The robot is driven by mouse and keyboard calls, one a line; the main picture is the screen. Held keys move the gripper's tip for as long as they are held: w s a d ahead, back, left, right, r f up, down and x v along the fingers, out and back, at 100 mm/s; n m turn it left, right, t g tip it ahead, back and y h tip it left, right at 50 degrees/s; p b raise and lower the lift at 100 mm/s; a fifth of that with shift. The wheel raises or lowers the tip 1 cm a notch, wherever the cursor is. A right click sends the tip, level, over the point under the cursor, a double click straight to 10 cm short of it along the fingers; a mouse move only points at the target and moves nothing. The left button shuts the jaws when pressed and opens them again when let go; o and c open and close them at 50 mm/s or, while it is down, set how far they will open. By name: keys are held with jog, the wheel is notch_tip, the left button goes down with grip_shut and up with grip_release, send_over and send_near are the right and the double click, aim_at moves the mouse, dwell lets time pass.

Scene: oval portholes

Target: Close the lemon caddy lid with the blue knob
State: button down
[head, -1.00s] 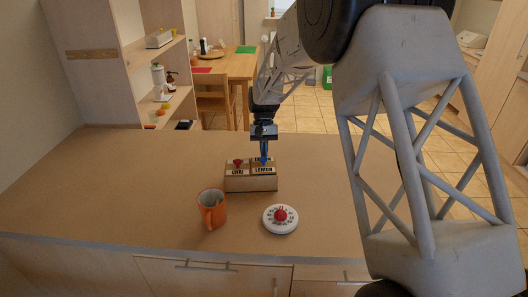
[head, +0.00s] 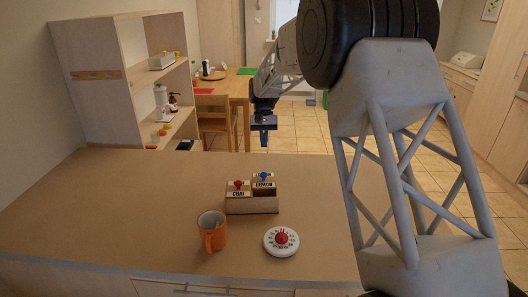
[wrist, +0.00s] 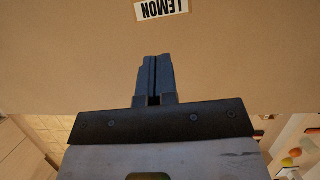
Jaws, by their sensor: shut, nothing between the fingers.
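The small brown tea caddy (head: 240,206) stands on the counter in the head view. Its left half bears a CHAI label and a red knob (head: 238,184). My gripper (head: 264,142) is shut and empty, above and behind the caddy, clear of the blue knob. In the wrist view my gripper (wrist: 157,62) points at a bare brown surface. An upside-down LEMON label (wrist: 162,9) shows at the top edge there.
An orange mug (head: 211,232) stands in front of the caddy at left. A white round timer with a red knob (head: 281,241) lies in front at right. The counter (head: 110,210) is clear to the left. A shelf unit, table and chair stand beyond it.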

aim_at(264, 178)
jog(key=shift+w+r, duration=0.15)
jog(key=shift+r, duration=0.15)
jog(key=w, duration=0.5)
jog(key=shift+w, duration=0.1)
dwell(0.3)
jog(key=shift+f, duration=0.1)
jog(key=x, duration=1)
jog(key=shift+s+d, duration=0.1)
jog(key=shift+s, duration=0.85)
jog(key=shift+s+d, duration=0.15)
jog(key=shift+s, duration=0.85)
jog(key=shift+s, duration=0.1)
